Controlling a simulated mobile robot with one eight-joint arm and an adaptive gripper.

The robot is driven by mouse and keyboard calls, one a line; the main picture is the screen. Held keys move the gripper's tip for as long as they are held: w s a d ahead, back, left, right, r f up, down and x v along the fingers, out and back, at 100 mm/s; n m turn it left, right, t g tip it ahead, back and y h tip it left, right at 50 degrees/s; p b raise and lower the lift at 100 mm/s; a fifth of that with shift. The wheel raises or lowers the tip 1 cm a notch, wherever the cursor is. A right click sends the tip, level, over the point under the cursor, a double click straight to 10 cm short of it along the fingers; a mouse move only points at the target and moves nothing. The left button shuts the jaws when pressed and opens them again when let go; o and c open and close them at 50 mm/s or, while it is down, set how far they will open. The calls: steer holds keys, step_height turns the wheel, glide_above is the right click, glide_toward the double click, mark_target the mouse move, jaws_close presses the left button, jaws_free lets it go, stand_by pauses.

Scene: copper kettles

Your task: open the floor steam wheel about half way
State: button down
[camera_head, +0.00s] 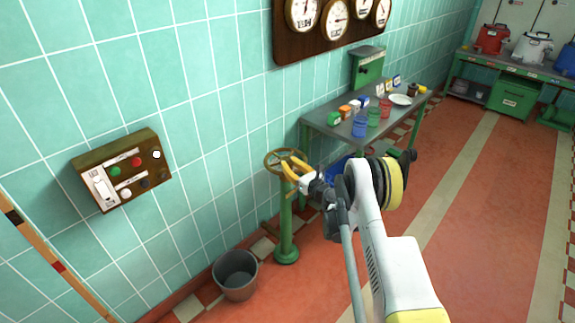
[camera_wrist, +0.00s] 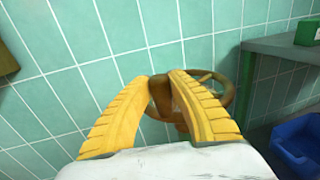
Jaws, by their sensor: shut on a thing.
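The steam wheel is a brass-coloured handwheel (camera_head: 272,158) on top of a green floor pedestal (camera_head: 286,225) beside the tiled wall. It also shows in the wrist view (camera_wrist: 222,92), where its far rim and spokes lie beyond my fingers. My gripper (camera_head: 288,165) is at the wheel's right side in the head view. In the wrist view my yellow fingers (camera_wrist: 163,82) are shut on a brown knob-like part of the wheel, one finger on each side. The fingers hide part of the rim.
A grey bucket (camera_head: 236,274) stands on the floor left of the pedestal. A control box (camera_head: 122,170) is on the wall at left. A metal table (camera_head: 325,127) with cups and small boxes stands behind the wheel, with a blue bin (camera_wrist: 300,142) below. The red floor at right is clear.

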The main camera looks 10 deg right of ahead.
steer(key=shift+d, duration=0.1)
steer(key=c, duration=1.2)
jaws_free()
steer(key=shift+s+d, duration=0.1)
steer(key=shift+s, duration=0.05)
steer(key=v, duration=0.7)
steer(key=shift+s, duration=0.15)
steer(key=shift+r, duration=0.1)
